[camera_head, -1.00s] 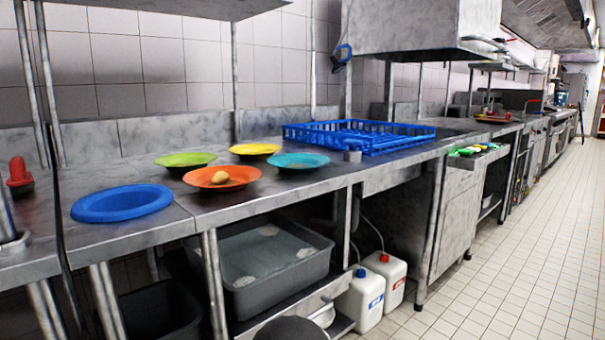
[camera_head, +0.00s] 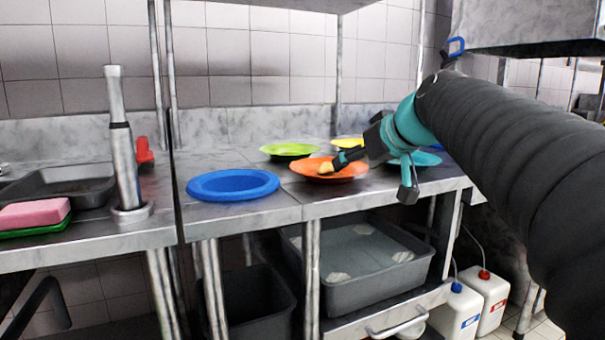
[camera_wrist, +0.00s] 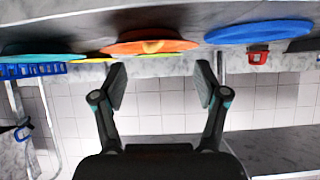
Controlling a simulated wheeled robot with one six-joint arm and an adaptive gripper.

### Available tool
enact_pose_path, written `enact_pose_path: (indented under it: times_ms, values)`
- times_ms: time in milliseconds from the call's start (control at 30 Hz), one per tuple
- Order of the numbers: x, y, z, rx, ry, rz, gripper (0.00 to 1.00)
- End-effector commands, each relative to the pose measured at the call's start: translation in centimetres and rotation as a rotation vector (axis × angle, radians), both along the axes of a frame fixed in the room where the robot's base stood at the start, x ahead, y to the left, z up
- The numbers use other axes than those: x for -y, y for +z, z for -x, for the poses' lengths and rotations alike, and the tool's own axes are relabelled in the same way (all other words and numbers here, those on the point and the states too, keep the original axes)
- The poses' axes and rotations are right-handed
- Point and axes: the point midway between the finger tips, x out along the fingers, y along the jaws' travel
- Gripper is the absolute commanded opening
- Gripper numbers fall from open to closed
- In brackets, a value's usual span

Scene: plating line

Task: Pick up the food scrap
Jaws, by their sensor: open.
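The food scrap is a small yellowish lump (camera_head: 326,168) on the orange plate (camera_head: 309,163). In the wrist view the scrap (camera_wrist: 152,46) shows on the orange plate (camera_wrist: 127,47), beyond my fingertips and roughly in line with the gap between them. My gripper (camera_head: 375,176) is open and empty, over the right side of the orange plate in the head view. One finger looks close to the scrap there; I cannot tell the exact distance. Both open fingers (camera_wrist: 162,82) show in the wrist view.
A blue plate (camera_head: 232,185) lies left of the orange one. Green (camera_head: 290,149), yellow (camera_head: 347,142) and teal (camera_head: 424,159) plates stand close by. A red object (camera_head: 144,152) and a pink sponge (camera_head: 33,214) are at the left. A grey tub (camera_head: 372,285) sits below.

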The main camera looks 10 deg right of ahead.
Motion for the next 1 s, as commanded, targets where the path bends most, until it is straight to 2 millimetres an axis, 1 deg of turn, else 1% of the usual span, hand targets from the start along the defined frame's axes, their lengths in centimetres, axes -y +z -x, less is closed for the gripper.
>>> enact_pose_path:
  times_ms: [33,100,200,267,500,633,700,1000]
  values:
    - [0.4,0.8,-0.9,0.023,0.006,0.002,0.73]
    - [0.7,1.6,-1.7,0.046,0.014,0.005,0.73]
    - [0.7,2.1,-2.5,0.062,0.021,0.007,0.73]
    - [0.6,1.8,-3.1,0.063,0.023,0.007,0.73]
    - [-0.7,-0.3,-6.6,0.061,0.023,0.007,0.73]
    - [-1.2,-1.2,-8.2,0.062,0.024,0.008,0.73]
    - [-1.3,-1.5,-8.8,0.062,0.022,0.007,0.73]
    - [-1.7,-2.5,-10.1,0.061,0.022,0.007,0.73]
